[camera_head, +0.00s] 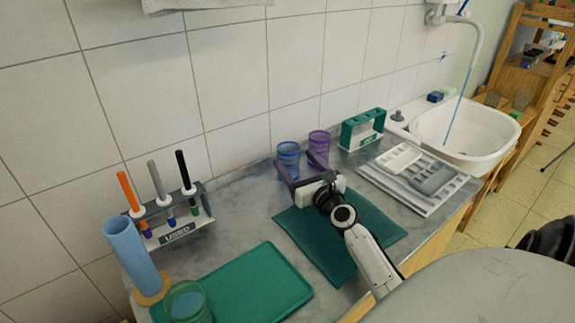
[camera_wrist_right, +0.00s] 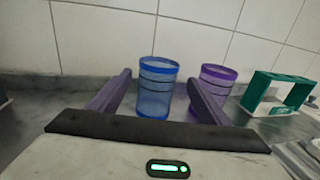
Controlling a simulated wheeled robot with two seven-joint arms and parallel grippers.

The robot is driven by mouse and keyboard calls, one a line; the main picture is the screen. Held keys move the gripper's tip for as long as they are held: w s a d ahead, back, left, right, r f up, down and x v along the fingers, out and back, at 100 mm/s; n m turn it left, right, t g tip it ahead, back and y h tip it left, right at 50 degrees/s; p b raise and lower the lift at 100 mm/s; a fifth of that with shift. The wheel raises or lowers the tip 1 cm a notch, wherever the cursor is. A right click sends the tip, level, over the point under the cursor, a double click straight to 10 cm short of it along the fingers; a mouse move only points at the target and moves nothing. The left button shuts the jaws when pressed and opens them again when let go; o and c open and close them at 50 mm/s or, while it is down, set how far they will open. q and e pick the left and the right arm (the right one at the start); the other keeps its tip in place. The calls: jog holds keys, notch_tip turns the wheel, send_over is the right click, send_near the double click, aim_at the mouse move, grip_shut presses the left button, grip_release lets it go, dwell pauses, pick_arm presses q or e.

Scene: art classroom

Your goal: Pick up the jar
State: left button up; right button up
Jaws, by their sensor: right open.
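A blue translucent jar (camera_head: 288,158) stands upright on the counter near the tiled wall. A purple translucent jar (camera_head: 318,146) stands just right of it. A green translucent jar (camera_head: 187,302) stands at the front left, cut off by the lower edge. My right gripper (camera_head: 301,171) is open, with its fingers pointing at the wall. In the right wrist view, the blue jar (camera_wrist_right: 157,88) shows between the two fingers, at or beyond their tips. The purple jar (camera_wrist_right: 214,82) shows behind the right finger, which hides part of it. My left gripper is not in view.
A grey rack marked USED (camera_head: 178,236) with several markers and a blue roll (camera_head: 138,257) stand at left. Green mats (camera_head: 240,286) lie in front. A green holder (camera_head: 362,129), a white tray (camera_head: 418,184) and a sink (camera_head: 462,131) are at right.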

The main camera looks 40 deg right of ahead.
aim_at(284, 150)
jog(key=x, duration=0.2)
jog(key=b+x, duration=0.1)
jog(key=x, duration=0.2)
jog(key=shift+w+a+f, duration=0.1)
jog(key=shift+a+f, duration=0.05)
jog(key=shift+f, duration=0.05)
jog(key=c, duration=1.2)
